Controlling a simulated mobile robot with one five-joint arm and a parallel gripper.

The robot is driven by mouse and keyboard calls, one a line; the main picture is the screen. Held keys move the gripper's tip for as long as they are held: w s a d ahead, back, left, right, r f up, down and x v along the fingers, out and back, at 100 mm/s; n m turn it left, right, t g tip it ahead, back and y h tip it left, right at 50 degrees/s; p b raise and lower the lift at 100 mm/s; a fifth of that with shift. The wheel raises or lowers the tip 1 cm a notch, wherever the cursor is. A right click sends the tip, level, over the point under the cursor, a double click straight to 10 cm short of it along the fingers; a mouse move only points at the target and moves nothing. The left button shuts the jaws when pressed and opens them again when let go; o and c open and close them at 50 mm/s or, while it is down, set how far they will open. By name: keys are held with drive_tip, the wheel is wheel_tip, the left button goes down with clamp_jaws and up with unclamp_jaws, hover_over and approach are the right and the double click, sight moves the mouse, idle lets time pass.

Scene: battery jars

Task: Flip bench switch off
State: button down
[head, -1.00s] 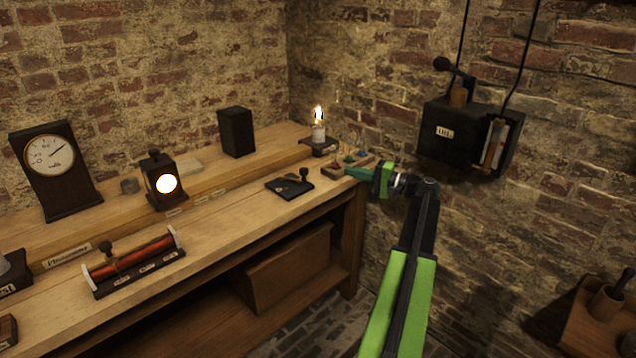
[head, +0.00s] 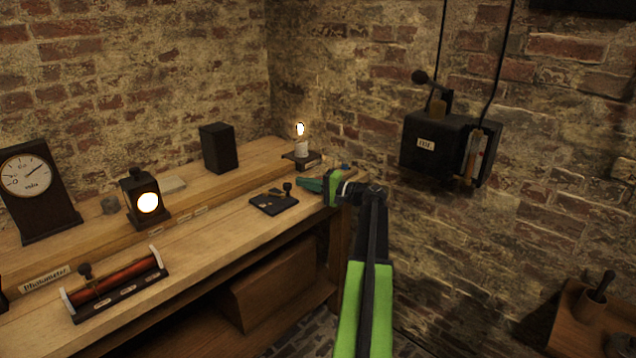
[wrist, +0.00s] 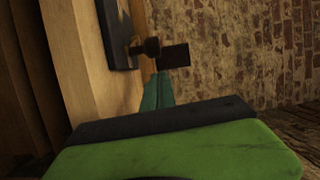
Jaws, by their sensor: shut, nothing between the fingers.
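The bench switch, a flat dark base (head: 272,204) with a small brass part and an upright knob at its right end, lies on the bench near its right end. In the wrist view its base (wrist: 117,32) is at the top, with the dark knob (wrist: 150,47) sticking out.
A lit bulb on a dark stand (head: 301,158) is behind my gripper. A black box (head: 218,148), a glowing lamp (head: 146,203), a red coil (head: 115,287) and a dial meter (head: 35,190) stand along the bench (head: 190,244). A wall switch box (head: 436,142) hangs at right.

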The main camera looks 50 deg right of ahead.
drive_tip(key=shift+a, duration=0.9)
